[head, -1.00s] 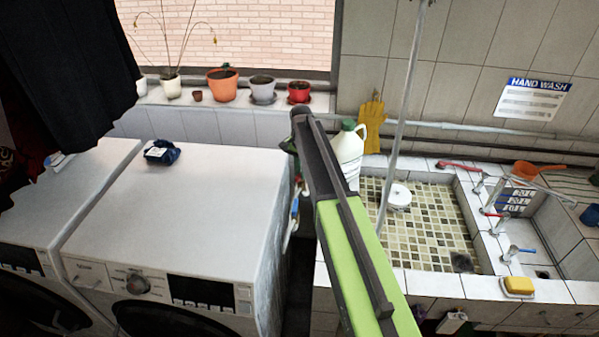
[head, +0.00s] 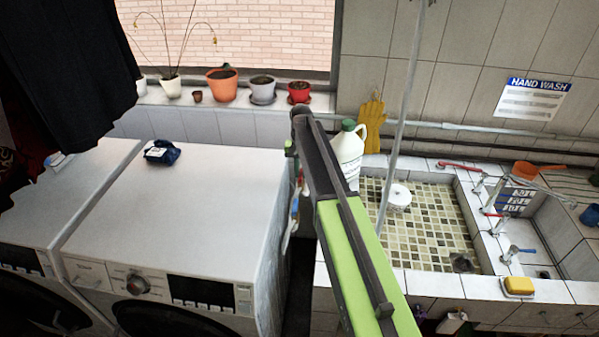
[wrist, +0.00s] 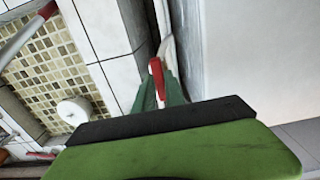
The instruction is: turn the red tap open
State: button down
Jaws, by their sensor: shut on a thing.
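In the head view my gripper (head: 290,148) is mostly hidden behind my arm, at the right edge of the washing machine.
A white washing machine (head: 190,200) stands left of the gap. The tiled sink (head: 440,284) is on the right, with a white jug (head: 347,155) at its back corner. A thin grey pole (head: 402,110) rises by the sink. Other taps (head: 496,222) stand farther right.

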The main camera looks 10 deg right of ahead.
aim_at(301, 173)
jog(key=shift+w, duration=0.15)
jog(key=c, duration=1.4)
grip_release()
notch_tip(301, 173, up, 17)
jog(key=p, duration=1.7)
jog(key=shift+r, duration=0.2)
jog(key=shift+f, duration=0.1)
